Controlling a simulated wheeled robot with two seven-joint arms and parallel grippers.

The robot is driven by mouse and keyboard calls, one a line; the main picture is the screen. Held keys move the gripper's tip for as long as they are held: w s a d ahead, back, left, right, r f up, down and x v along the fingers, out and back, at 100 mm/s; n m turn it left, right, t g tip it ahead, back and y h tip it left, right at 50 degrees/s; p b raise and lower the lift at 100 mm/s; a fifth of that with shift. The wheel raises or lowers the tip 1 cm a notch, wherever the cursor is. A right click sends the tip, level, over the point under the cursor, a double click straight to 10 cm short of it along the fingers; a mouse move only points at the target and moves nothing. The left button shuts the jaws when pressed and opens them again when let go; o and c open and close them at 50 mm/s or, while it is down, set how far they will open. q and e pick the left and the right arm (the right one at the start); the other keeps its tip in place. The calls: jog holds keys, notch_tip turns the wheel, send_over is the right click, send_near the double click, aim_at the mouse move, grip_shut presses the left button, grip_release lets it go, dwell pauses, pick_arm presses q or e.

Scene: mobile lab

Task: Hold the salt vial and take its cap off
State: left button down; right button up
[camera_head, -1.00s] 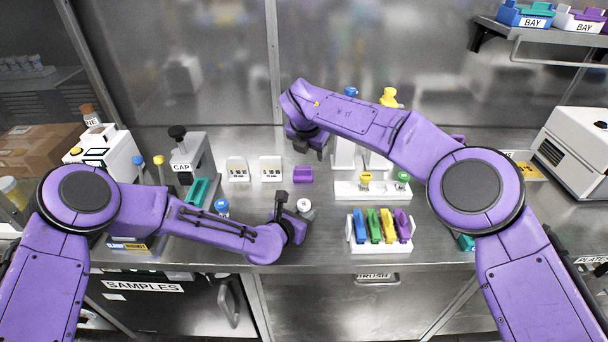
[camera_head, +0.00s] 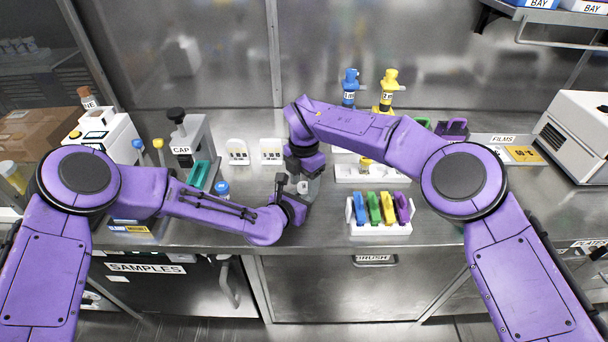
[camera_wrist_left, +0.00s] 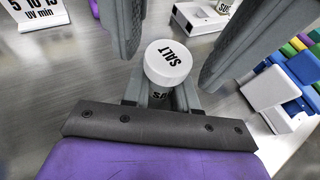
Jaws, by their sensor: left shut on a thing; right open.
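The salt vial has a white cap marked SALT (camera_wrist_left: 168,62), which is on the vial in the left wrist view. My left gripper (camera_wrist_left: 163,97) is shut on the vial body (camera_wrist_left: 161,98) below the cap, and the vial stands upright. In the head view the white cap (camera_head: 303,187) shows small between the two grippers. My right gripper (camera_head: 302,182) is open above the vial. Its two grey fingers reach in from the top of the left wrist view, one on each side of the cap, with gaps between them and it.
A white rack (camera_head: 380,229) with blue, green, yellow and purple pieces stands to the right. A cap station (camera_head: 183,150) is at the left. Two white cards (camera_head: 238,152) stand behind the grippers.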

grip_shut()
jog(key=n, duration=1)
jog(key=shift+o, duration=0.3)
grip_release()
jog(key=shift+r, duration=0.15)
